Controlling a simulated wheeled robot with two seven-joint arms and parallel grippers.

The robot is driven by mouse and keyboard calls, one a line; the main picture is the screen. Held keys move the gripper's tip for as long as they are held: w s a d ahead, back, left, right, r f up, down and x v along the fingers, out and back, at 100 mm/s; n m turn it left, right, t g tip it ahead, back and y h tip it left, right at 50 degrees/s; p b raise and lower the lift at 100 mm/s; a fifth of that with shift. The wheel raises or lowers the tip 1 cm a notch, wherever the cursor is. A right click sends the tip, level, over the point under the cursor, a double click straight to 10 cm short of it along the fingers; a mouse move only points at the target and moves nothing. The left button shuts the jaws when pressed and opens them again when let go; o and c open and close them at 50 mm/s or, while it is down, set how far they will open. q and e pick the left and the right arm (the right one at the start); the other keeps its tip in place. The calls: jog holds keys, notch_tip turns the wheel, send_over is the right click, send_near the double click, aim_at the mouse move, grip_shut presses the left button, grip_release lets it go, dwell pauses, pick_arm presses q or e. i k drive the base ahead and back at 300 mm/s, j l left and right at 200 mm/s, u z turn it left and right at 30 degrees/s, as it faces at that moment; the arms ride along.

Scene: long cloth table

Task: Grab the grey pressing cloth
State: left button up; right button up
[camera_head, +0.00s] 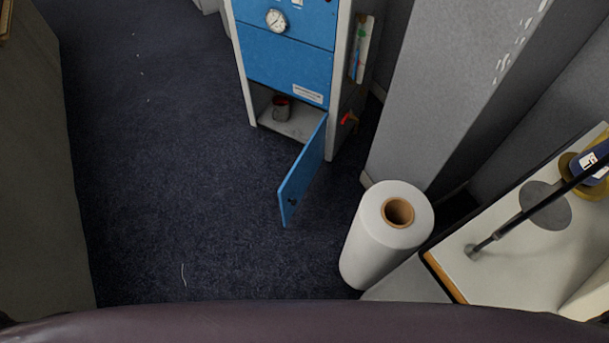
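I see no grey pressing cloth that I can make out in the head view. Neither of my grippers is in the view. A flat grey disc (546,206) lies on the pale table (505,262) at the right; I cannot tell what it is made of.
A blue cabinet (285,58) stands at the back with its lower door (303,175) open. A white roll (378,240) stands beside the pale table. A dark maroon curved surface (300,322) fills the bottom edge. Dark blue carpet (180,170) is open at centre left.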

aim_at(303, 124)
jog(key=i+j+z, duration=0.1)
jog(key=j, duration=0.25)
jog(key=i+j, duration=0.1)
jog(key=j, duration=0.3)
jog(key=i+j+z, duration=0.15)
jog(key=j, duration=0.2)
jog(key=i+j+z, duration=0.35)
jog(key=j, duration=0.4)
jog(key=i+j+z, duration=0.2)
jog(key=j, duration=0.2)
jog(key=i+j+z, duration=0.2)
jog(key=j, duration=0.25)
jog(key=i+j+z, duration=0.15)
jog(key=j, duration=0.3)
jog(key=j+z, duration=0.2)
jog(key=j, duration=0.25)
jog(key=i+j+z, duration=0.2)
jog(key=j, duration=0.3)
jog(key=k, duration=0.1)
